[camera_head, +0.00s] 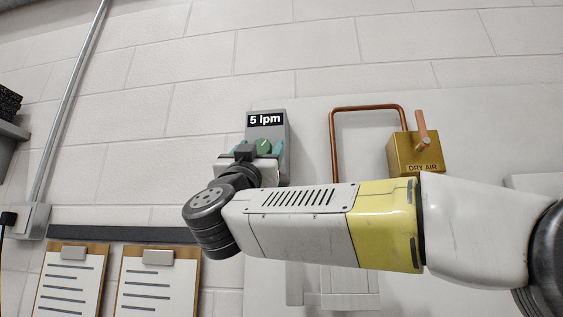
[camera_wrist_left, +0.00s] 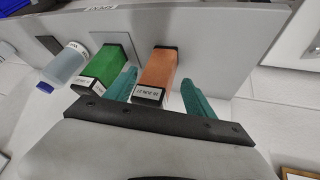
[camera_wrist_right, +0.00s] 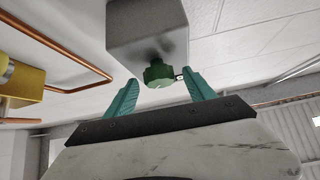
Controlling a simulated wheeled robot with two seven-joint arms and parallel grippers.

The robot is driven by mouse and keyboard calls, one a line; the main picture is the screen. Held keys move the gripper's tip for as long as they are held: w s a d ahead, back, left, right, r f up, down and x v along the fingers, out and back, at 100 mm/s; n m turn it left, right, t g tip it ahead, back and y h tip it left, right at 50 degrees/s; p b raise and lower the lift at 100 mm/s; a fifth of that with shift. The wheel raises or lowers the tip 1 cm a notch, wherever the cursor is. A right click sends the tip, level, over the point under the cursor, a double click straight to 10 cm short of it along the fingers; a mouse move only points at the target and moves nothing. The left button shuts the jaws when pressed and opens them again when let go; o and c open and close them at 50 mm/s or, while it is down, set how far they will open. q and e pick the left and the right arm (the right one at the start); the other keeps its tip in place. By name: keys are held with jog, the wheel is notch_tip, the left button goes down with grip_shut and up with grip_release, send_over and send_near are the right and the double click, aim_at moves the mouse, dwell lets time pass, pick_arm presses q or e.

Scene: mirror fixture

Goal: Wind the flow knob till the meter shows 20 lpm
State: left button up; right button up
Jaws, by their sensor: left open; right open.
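The meter (camera_head: 283,130) is a grey box on the wall, and its display (camera_head: 266,119) reads 5 lpm. The green flow knob (camera_head: 263,146) sits on its front below the display. In the right wrist view the knob (camera_wrist_right: 158,74) lies between and just beyond the fingertips. My right gripper (camera_head: 262,149) is open, its teal fingers on either side of the knob, apparently not closed on it. My left gripper (camera_wrist_left: 160,88) shows only in the left wrist view. It is open, with an orange block (camera_wrist_left: 156,75) between its teal fingers.
In the head view, a copper pipe (camera_head: 368,108) and a brass DRY AIR valve (camera_head: 413,152) are right of the meter. Two clipboards (camera_head: 72,285) hang lower left.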

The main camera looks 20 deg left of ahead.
grip_shut()
jog(key=c, duration=1.4)
grip_release()
jog(key=shift+o, duration=0.2)
jog(key=shift+a+m+h, duration=0.1)
jog(key=shift+m+h, duration=0.6)
jog(key=m+h, duration=0.2)
jog(key=m, duration=0.1)
jog(key=m+h, duration=0.2)
jog(key=h, duration=0.1)
jog(key=shift+a+m+h, duration=0.2)
jog(key=shift+m+h, duration=0.1)
jog(key=shift+m, duration=0.1)
jog(key=shift+m+g+h, duration=0.75)
jog(key=shift+m+h, duration=0.55)
jog(key=shift+m, duration=0.4)
jog(key=shift+m+g+h, duration=0.75)
jog(key=shift+m+h, duration=0.55)
jog(key=shift+m, duration=0.4)
jog(key=o, duration=1.4)
jog(key=shift+c, duration=0.2)
